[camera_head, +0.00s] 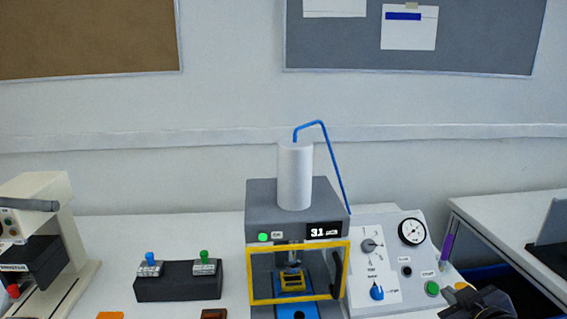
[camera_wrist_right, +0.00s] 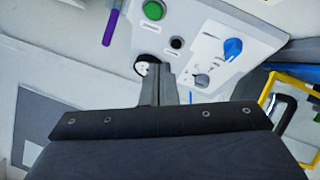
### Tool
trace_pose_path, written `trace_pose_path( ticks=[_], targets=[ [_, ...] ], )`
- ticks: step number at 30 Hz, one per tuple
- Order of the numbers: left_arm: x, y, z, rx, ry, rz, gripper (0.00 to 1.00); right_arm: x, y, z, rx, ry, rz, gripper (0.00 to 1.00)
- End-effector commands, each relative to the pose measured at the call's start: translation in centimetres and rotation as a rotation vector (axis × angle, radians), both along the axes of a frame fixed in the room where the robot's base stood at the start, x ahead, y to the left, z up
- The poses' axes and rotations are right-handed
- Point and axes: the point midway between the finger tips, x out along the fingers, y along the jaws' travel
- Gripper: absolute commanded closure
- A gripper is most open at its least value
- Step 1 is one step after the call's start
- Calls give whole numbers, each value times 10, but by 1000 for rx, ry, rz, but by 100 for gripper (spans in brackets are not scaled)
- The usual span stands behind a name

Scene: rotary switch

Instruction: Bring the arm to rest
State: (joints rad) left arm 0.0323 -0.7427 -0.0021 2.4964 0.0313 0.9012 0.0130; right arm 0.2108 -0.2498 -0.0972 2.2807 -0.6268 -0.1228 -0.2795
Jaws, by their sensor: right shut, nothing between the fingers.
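My right gripper (camera_head: 468,293) shows dark at the lower right edge of the head view, beside the control panel (camera_head: 400,294). In the right wrist view its fingers (camera_wrist_right: 161,72) are closed together with nothing between them. The panel carries a blue rotary knob (camera_head: 377,291), a grey rotary knob (camera_head: 370,245), a round gauge (camera_head: 412,232) and a green button (camera_head: 432,288). The blue knob (camera_wrist_right: 233,48) and green button (camera_wrist_right: 153,10) also show in the wrist view. The fingers appear apart from both knobs. My left gripper is not in view.
A grey press (camera_head: 262,196) with a yellow-framed guard (camera_head: 250,276) stands left of the panel. A black block (camera_head: 178,288) with two switches and a beige machine (camera_head: 50,190) stand further left. A purple marker (camera_head: 447,247) is right of the panel. A second table (camera_head: 490,215) stands at right.

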Motion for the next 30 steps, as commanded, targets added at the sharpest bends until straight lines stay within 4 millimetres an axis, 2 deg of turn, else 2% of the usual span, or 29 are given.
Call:
trace_pose_path(
  ticks=[1,6,12,17,18,30],
  targets=[
    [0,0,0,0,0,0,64,-24,10,-4,103,66,-53,100],
    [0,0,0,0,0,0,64,-93,51,-34,410,311,-161,100],
    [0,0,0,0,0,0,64,-158,101,-54,647,537,-188,100],
    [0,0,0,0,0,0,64,-204,138,-64,780,702,-175,100],
    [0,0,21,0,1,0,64,-201,136,-42,776,698,-178,100],
    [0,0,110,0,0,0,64,-199,134,46,771,695,-180,100]
  ],
)
